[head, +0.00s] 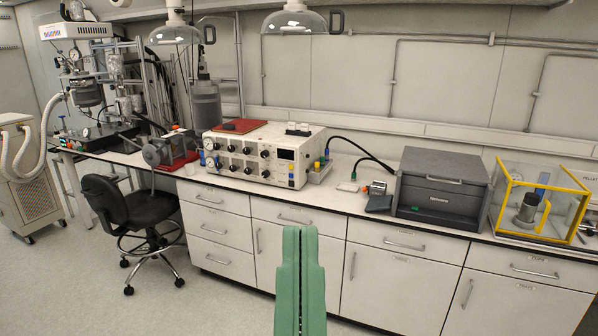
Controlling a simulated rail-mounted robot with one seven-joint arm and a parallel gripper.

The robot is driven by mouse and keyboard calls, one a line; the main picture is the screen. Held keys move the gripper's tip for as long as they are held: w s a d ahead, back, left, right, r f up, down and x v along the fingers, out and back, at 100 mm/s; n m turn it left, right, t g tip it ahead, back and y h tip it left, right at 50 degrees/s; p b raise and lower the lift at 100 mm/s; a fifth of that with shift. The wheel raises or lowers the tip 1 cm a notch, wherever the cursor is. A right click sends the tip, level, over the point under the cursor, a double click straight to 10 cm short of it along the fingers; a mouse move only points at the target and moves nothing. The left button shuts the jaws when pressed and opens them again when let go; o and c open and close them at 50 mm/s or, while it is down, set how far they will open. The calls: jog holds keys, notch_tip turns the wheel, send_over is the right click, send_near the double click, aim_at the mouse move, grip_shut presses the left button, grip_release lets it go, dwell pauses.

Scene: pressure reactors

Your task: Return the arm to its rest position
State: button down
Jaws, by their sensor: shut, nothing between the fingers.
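My gripper (300,232) shows at the bottom centre of the head view as two long green fingers. The fingers are together, with only a thin dark line between them and nothing held. They point up in the picture, in front of the white cabinet fronts and below the bench top's front edge. The gripper appears apart from the bench and everything on it. The rest of my arm is hidden below the frame.
A white control box (262,155) with knobs, a dark grey case (440,185) and a yellow-framed clear enclosure (540,200) stand on the bench (335,196). Reactor equipment (88,90) stands at far left. A black chair (130,208) stands before the bench.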

notch_tip(320, 180, up, 31)
jog(key=p, duration=2.6)
jog(key=shift+a+r+p, duration=0.2)
jog(key=shift+a+p, duration=0.05)
jog(key=shift+p, duration=0.05)
jog(key=shift+w+f, duration=0.1)
